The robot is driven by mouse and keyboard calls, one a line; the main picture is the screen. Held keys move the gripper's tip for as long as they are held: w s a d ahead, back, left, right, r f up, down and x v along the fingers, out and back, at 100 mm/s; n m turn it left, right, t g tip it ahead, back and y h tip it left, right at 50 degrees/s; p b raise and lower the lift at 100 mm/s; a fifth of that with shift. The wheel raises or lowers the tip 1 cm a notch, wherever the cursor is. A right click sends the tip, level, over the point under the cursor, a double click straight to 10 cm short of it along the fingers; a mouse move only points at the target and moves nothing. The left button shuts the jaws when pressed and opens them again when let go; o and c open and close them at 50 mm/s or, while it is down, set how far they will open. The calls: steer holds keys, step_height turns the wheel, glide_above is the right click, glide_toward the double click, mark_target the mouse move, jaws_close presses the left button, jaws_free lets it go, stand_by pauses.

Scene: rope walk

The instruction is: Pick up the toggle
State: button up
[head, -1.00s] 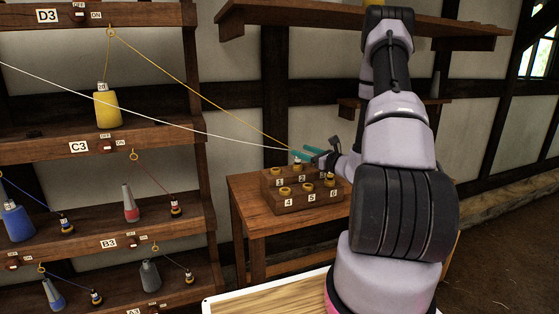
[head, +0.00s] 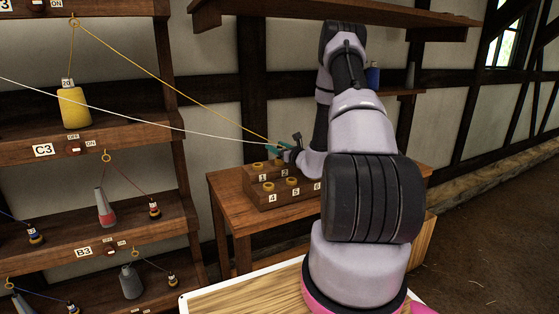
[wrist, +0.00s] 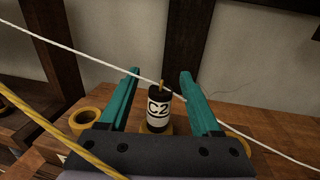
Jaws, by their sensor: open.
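The toggle is likely the small black cylinder (wrist: 158,112) with a white label reading C2 and a yellow tip. In the wrist view it stands upright in a yellow ring, between the two teal fingers of my gripper (wrist: 160,82). The fingers are open with a gap on each side of it. In the head view my gripper (head: 277,147) is at the back of the numbered wooden stepped block (head: 255,188), near position 2. The toggle is not clear there.
A white cord (wrist: 60,48) crosses close by the fingers and toggle. A yellow thread (wrist: 50,125) runs at lower left. An empty yellow ring (wrist: 84,120) sits left of the fingers. The block stands on a wooden table (head: 222,185).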

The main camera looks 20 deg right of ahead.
steer(key=shift+w, duration=0.65)
steer(key=shift+a, duration=0.1)
jaws_close()
